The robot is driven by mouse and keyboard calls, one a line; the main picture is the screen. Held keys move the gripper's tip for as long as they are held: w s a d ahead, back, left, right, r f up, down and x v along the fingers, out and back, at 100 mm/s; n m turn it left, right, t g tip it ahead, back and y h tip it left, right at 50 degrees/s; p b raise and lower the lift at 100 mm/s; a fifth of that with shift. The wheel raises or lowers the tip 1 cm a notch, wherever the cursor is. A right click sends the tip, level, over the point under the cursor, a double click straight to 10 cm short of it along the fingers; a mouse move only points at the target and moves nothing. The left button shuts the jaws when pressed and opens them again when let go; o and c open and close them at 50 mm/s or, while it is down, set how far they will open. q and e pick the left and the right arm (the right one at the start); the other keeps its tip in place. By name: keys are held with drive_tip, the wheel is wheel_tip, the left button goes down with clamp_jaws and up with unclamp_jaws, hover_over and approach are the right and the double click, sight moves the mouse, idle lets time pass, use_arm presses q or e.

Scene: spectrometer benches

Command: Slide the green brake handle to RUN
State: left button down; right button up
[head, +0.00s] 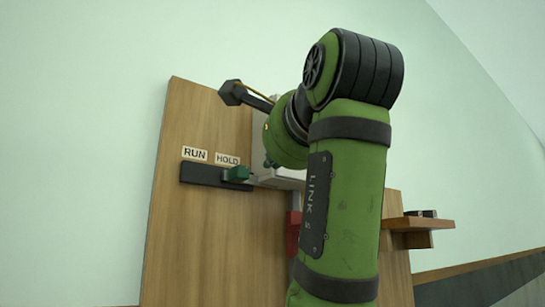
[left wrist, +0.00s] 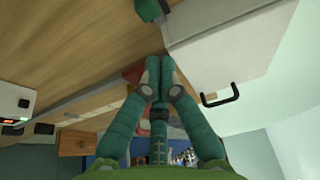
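The green brake handle (head: 237,174) sits at the right end of a dark horizontal track (head: 203,174) on an upright wooden board, under the HOLD label (head: 228,159). The RUN label (head: 194,154) is above the left end. A green block that looks like the handle (left wrist: 148,9) shows at the top edge of the left wrist view. My left gripper (left wrist: 158,64) has its teal fingertips together with nothing visible between them, apart from that block. My right gripper is not in view.
A white box with a black pull handle (left wrist: 222,97) stands right of my fingers. A red part (head: 294,232) is below the box, close to my fingers. A dark knob on a rod (head: 233,92) juts out above the track. A wooden shelf (head: 417,224) is at right.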

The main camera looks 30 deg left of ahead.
use_arm(q)
drive_tip(key=p, duration=0.3)
approach(255, 180)
drive_tip(key=x, duration=0.3)
drive_tip(key=shift+r, duration=0.15)
drive_tip(key=shift+w+a+p, duration=0.4)
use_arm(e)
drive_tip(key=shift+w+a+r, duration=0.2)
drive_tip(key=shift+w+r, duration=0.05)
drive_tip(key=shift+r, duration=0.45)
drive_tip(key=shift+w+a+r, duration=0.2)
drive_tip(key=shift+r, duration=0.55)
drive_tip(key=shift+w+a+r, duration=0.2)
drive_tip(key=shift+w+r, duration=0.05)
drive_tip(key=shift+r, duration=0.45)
